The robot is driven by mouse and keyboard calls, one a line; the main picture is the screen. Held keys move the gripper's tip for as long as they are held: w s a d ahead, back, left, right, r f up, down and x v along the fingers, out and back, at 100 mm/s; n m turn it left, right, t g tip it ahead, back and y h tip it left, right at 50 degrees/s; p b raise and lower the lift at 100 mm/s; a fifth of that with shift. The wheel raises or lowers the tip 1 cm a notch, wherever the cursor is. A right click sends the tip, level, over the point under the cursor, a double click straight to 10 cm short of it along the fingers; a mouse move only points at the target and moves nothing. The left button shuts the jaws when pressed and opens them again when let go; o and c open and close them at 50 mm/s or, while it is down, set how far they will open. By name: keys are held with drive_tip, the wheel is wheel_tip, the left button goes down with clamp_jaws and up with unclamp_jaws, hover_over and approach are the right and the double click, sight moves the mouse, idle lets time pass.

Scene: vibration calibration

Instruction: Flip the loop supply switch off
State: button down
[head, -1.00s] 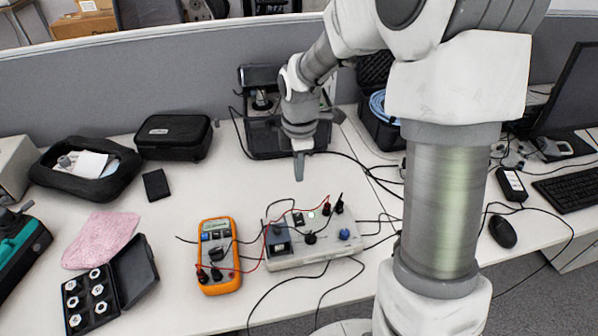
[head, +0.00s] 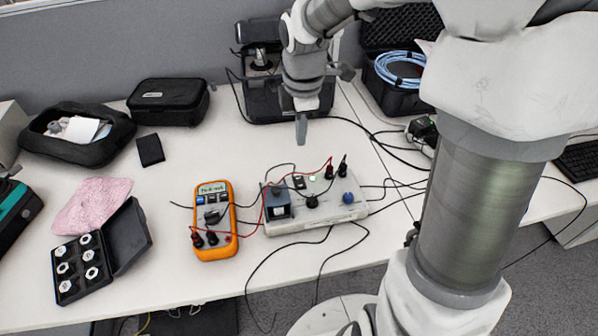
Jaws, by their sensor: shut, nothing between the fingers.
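The loop supply is a light grey box (head: 335,212) on the desk, with a dark block at its left end, a dark knob, a blue knob and two dark plugs on top. A small dark switch (head: 299,182) sits near its back edge, beside a small green light (head: 312,178). The switch's position is too small to tell. My gripper (head: 301,130) is shut and empty, pointing down above the desk behind the box, apart from it.
An orange multimeter (head: 215,220) with red and black leads lies left of the box. An open case of weights (head: 80,265), a pink cloth (head: 92,205) and a black case (head: 168,102) are further left. An open case with blue cable (head: 400,70) is at back right.

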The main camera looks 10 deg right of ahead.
sight(299, 178)
drive_tip(key=f+b, duration=0.1)
drive_tip(key=f, duration=0.3)
drive_tip(key=w+f+b, duration=0.1)
drive_tip(key=f+b, duration=0.1)
drive_tip(key=f, duration=0.3)
drive_tip(key=f+b, duration=0.1)
drive_tip(key=f, duration=0.4)
drive_tip(key=shift+w+b, duration=0.3)
drive_tip(key=shift+b, duration=0.05)
